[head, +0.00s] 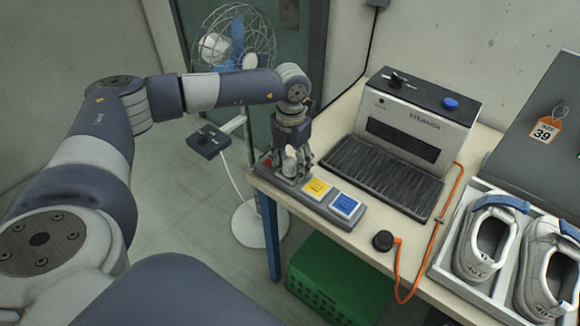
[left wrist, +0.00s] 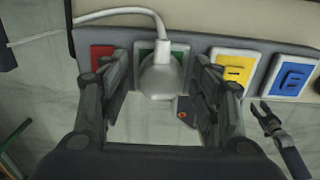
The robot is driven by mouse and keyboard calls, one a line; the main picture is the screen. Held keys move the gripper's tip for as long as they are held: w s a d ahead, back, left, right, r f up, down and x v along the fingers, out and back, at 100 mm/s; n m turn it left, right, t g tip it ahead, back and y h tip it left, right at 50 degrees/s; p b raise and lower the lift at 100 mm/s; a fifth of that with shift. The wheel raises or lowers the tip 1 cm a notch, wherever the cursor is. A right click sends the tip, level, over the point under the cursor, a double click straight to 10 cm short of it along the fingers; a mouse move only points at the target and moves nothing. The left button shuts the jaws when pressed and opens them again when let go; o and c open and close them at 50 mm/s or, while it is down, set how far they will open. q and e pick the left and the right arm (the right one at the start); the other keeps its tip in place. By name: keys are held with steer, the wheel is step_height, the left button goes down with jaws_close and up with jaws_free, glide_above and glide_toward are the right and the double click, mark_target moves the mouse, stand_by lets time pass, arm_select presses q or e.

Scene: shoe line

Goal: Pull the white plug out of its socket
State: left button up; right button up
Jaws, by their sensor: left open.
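The white plug (left wrist: 160,76) sits in the green socket (left wrist: 174,47) of a grey power strip (head: 357,216). Its white cable (left wrist: 128,13) arcs up and left in the left wrist view. In the head view the plug (head: 290,160) is partly hidden by my left gripper (head: 290,170), which points down over the strip. In the left wrist view the fingers of my left gripper (left wrist: 160,68) are open, one on each side of the plug, with gaps visible. A dark two-pronged end (left wrist: 268,118), probably my right gripper, shows at the right; its jaw state is unclear.
The strip also has red (left wrist: 102,54), yellow (head: 317,187) and blue (head: 345,204) sockets. A fan (head: 237,45) is behind; a green crate (head: 335,280) is below.

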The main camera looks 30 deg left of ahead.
mark_target(291, 161)
stand_by(0.6)
arm_select(q)
jaws_close()
steer(key=shift+w+r, duration=0.1)
steer(key=shift+r, duration=0.3)
steer(key=shift+r+p, duration=0.55)
steer(key=shift+p, duration=0.05)
steer(key=shift+r+p, duration=1.3)
steer(key=shift+r, duration=0.8)
